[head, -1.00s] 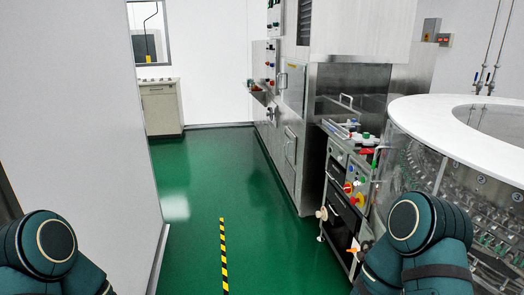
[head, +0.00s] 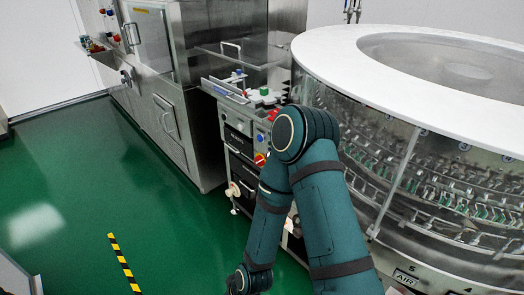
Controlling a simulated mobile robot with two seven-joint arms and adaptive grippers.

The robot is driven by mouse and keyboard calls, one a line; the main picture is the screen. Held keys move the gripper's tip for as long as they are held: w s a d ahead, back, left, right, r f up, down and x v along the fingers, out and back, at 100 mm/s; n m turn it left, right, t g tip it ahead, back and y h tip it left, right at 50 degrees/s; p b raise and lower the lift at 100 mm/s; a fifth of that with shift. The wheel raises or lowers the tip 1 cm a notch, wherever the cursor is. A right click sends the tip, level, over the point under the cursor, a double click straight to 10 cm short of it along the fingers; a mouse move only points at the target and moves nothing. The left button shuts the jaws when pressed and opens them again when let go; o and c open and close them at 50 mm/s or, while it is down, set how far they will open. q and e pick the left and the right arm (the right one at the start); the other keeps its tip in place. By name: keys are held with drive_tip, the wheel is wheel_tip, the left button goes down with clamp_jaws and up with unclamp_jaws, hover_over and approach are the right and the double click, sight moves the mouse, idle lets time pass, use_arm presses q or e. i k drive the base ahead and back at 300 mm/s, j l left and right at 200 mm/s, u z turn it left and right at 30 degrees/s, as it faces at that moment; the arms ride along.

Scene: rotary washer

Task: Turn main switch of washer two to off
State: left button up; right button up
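A red rotary switch on a yellow plate (head: 260,160) is on the front of a dark-panelled control cabinet (head: 240,146), just left of my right arm. I cannot read its position, nor any label tying it to washer two. A rotary machine with a white ring top (head: 420,62) and clear side panels stands on the right. My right arm crosses the middle of the head view, over part of the cabinet and the machine. Neither gripper shows in the head view.
A steel machine (head: 190,75) with doors and handles stands behind the cabinet. Small red, blue and green items (head: 264,92) lie on the cabinet top. Green floor (head: 90,190) is open at the left, with a yellow-black stripe (head: 125,265).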

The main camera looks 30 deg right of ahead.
sight(260, 162)
drive_tip(key=i+j+z, duration=0.15)
drive_tip(key=i+z, duration=0.3)
drive_tip(key=i+j+z, duration=0.25)
drive_tip(key=z, duration=0.25)
drive_tip(key=i+j+z, duration=0.6)
drive_tip(key=j+z, duration=0.35)
drive_tip(key=i+j+z, duration=0.15)
drive_tip(key=j+z, duration=0.2)
drive_tip(key=j, duration=0.3)
drive_tip(key=j+z, duration=0.35)
drive_tip(key=j, duration=0.3)
drive_tip(key=i, duration=0.05)
